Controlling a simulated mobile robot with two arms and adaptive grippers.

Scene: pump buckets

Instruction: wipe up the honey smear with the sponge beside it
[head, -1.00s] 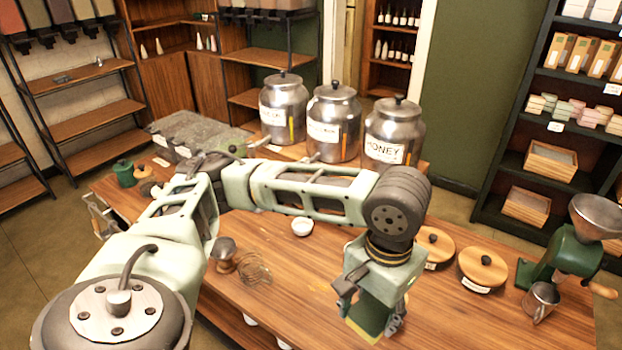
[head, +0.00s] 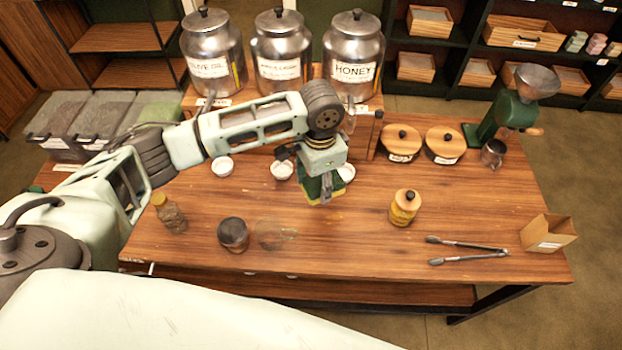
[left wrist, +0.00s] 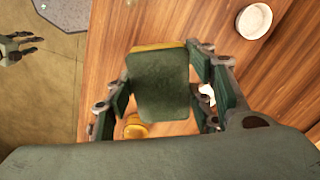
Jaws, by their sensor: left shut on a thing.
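My left gripper (head: 320,192) is shut on the sponge, above the middle of the wooden table. The sponge (left wrist: 160,85) fills the middle of the left wrist view, its dark green face showing and a yellow strip along its far edge. It also shows in the head view (head: 311,193), hanging below the gripper, partly hidden by the fingers. I cannot tell whether it touches the table. I cannot make out the honey smear; the gripper and sponge may hide it. My right gripper (left wrist: 20,45) shows small at the left wrist view's edge, its fingers apart, over the floor.
The table (head: 340,245) is clear just in front of the sponge. White bowls (head: 282,170) and the honey tank (head: 352,55) are behind.

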